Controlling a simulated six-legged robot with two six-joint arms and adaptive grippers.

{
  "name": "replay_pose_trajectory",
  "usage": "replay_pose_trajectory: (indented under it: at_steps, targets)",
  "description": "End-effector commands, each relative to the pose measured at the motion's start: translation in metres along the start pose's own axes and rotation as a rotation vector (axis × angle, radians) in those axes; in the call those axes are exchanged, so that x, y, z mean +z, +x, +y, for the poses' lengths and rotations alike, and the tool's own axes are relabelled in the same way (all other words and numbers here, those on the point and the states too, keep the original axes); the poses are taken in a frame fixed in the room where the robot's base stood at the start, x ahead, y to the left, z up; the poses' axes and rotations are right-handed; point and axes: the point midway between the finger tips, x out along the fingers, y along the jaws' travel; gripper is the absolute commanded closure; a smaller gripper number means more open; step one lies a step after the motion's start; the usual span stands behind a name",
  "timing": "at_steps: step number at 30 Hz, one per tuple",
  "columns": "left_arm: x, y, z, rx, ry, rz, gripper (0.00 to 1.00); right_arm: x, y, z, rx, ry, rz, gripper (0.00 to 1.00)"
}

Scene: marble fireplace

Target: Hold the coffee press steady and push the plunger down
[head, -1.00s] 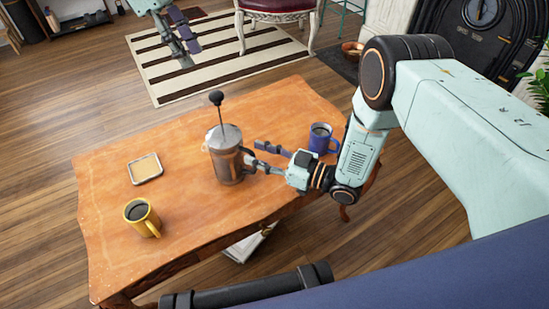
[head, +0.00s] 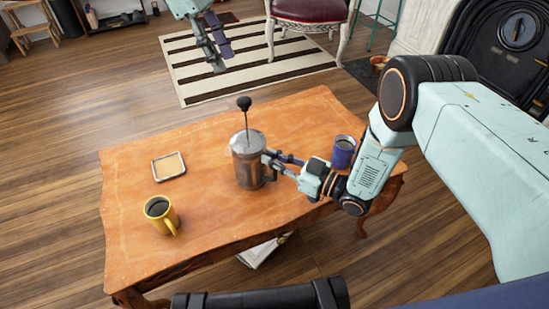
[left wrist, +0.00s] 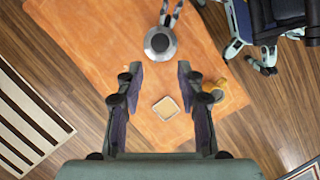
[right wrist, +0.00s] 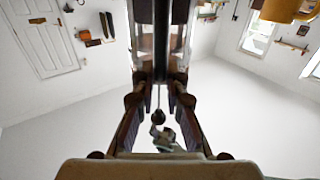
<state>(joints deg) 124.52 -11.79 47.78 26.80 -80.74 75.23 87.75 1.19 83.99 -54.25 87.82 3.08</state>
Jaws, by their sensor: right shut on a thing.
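The coffee press (head: 250,168) stands upright on the wooden table. Its plunger knob (head: 244,103) is raised on a thin rod well above the lid. My right gripper (head: 272,161) is shut on the press's handle, at the right side of the press. In the right wrist view the dark handle (right wrist: 160,45) is between the fingers. My left gripper (head: 218,55) is open and empty, in the air above and beyond the press. The left wrist view shows its fingers (left wrist: 160,85) wide apart and the press (left wrist: 160,42) from above, ahead of them.
The table (head: 210,215) also holds a yellow mug (head: 160,213) at the front left, a small tray (head: 169,167) at the left and a blue mug (head: 343,152) close to my right gripper. The table top around the press's left side is clear.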

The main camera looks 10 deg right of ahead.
Motion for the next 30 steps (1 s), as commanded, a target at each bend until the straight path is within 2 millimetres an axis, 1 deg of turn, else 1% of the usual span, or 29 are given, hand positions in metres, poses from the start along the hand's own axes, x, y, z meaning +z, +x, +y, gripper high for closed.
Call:
replay_pose_trajectory:
  at_steps: [18, 22, 24, 26, 30]
  targets:
    - [0.0, 0.0, 0.0, 0.0, 0.0, 0.0, 0.62, 0.0, 0.0, 0.0, 0.0, 0.0, 0.0, 1.0]
    - [0.003, -0.004, 0.001, 0.007, 0.006, 0.005, 0.72, 0.0, 0.0, 0.0, 0.001, 0.0, 0.0, 1.0]
    - [0.011, -0.007, -0.001, 0.008, 0.026, 0.009, 0.78, 0.0, 0.0, 0.0, 0.001, 0.0, 0.0, 1.0]
    - [0.013, -0.007, -0.001, 0.01, 0.086, 0.007, 0.83, 0.0, 0.0, 0.0, 0.001, 0.0, 0.0, 1.0]
    - [0.018, -0.006, -0.002, 0.013, 0.292, 0.003, 0.95, 0.0, 0.0, 0.0, 0.0, 0.0, 0.001, 1.0]
